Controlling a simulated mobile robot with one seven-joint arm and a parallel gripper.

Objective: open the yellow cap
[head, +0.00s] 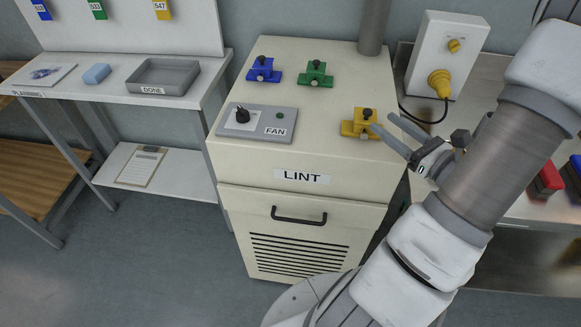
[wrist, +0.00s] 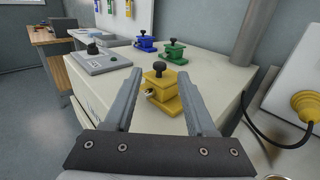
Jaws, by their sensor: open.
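The yellow cap (head: 361,122) is a yellow block with a black knob on top, sitting at the front right of the cream LINT cabinet's top. In the wrist view the yellow cap (wrist: 161,87) stands upright between and beyond my two fingers. My gripper (head: 382,128) is open at the right of the cap, its fingers pointing toward it. In the wrist view my gripper (wrist: 164,95) has its fingers spread with nothing between their near parts. I cannot tell whether a fingertip touches the cap.
A blue cap (head: 263,70) and a green cap (head: 315,75) stand farther back on the LINT cabinet (head: 240,175). A grey FAN panel (head: 257,122) lies to the left. A yellow plug (head: 440,82) with a black cable is in a white wall box (head: 425,65) to the right.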

